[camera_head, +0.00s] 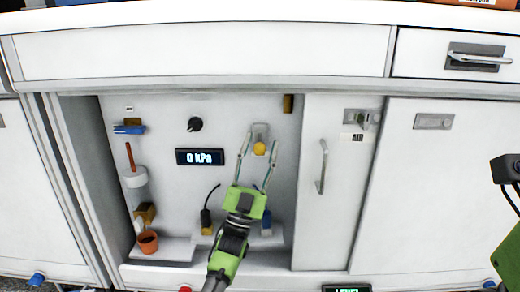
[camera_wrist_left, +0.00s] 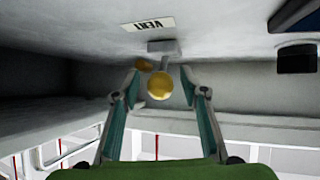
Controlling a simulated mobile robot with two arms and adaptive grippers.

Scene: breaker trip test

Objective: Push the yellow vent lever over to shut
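The yellow vent lever shows as a round yellow knob (camera_head: 259,149) on a small grey mount (camera_head: 260,130) on the back wall of the open bay. In the left wrist view the knob (camera_wrist_left: 160,85) lies between the fingertips, below a label reading VENT (camera_wrist_left: 149,25). My left gripper (camera_head: 260,142) is open, with one finger on each side of the knob; I cannot tell whether either touches it.
A display (camera_head: 200,157) reads 0 kPa, with a black knob (camera_head: 195,124) above it. A terracotta pot (camera_head: 148,242) and a white cup-like holder (camera_head: 135,177) stand at the left. A narrow panel with a handle (camera_head: 322,167) borders the bay at the right.

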